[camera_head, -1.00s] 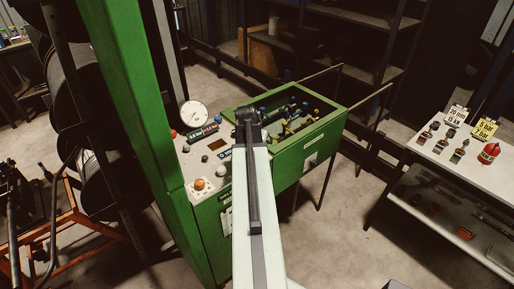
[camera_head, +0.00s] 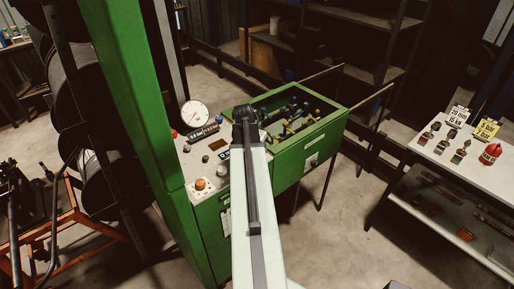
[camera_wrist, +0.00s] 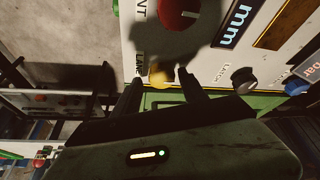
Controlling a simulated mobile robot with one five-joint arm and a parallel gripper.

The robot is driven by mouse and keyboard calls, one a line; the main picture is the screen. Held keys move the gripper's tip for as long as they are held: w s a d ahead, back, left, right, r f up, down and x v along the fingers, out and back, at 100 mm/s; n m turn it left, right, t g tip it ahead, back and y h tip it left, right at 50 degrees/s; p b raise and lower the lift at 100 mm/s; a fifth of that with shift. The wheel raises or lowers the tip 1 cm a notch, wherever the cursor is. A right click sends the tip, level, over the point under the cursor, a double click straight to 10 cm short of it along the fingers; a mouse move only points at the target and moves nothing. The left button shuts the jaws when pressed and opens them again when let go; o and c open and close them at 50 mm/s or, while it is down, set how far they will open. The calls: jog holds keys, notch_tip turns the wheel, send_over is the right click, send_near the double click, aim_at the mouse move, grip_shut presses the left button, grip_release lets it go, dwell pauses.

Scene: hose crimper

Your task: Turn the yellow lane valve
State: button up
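The yellow lane valve is a small yellow knob (camera_wrist: 160,73) beside the word LANE on the white panel in the wrist view. My gripper (camera_wrist: 162,82) points at it with two dark fingers, one on each side of the knob. The fingers stand apart, with the knob at or just beyond their tips; I cannot tell whether they touch it. In the head view, my gripper (camera_head: 243,113) is a dark shape at the end of my pale arm, over the green machine. There the arm hides the lane valve.
In the wrist view, a red knob (camera_wrist: 178,12) and a dark knob (camera_wrist: 243,80) marked LATCH sit near the valve. In the head view, the panel has a round gauge (camera_head: 195,114) and an orange knob (camera_head: 200,184). An open green bin (camera_head: 315,140) is at the right.

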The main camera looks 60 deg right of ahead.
dwell(0.3)
jog(key=p+v, duration=0.7)
jog(key=shift+a+r, duration=0.2)
jog(key=shift+r, duration=0.2)
